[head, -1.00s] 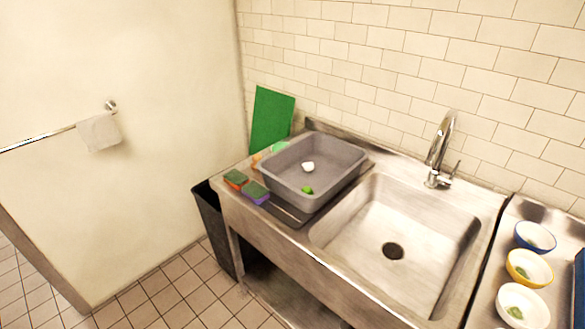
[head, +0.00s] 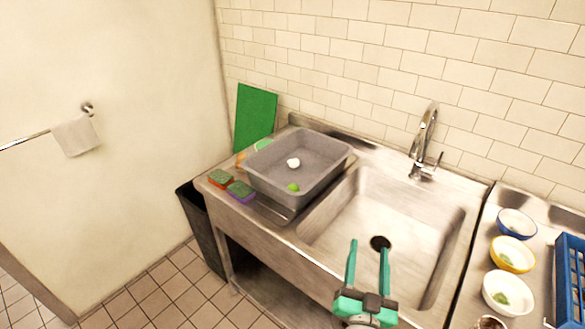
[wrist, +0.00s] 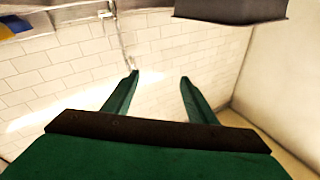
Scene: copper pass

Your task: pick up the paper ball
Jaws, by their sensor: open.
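The white paper ball (head: 293,162) lies inside the grey tub (head: 318,187) on the left drainboard of the sink unit. A small green lime-like item (head: 293,187) lies in the same tub, nearer its front wall. My gripper (head: 368,243) is open and empty in front of the sink basin, to the right of and nearer than the tub. The wrist view shows its two green fingers (wrist: 158,77) spread apart with nothing between them. The paper ball does not show in the wrist view.
Two sponges (head: 241,192) sit left of the tub, and a green board (head: 255,118) leans behind it. The tap (head: 424,140) rises behind the basin. Bowls (head: 513,254) and a blue rack (head: 571,278) stand at right. A dark bin (head: 203,232) stands at left.

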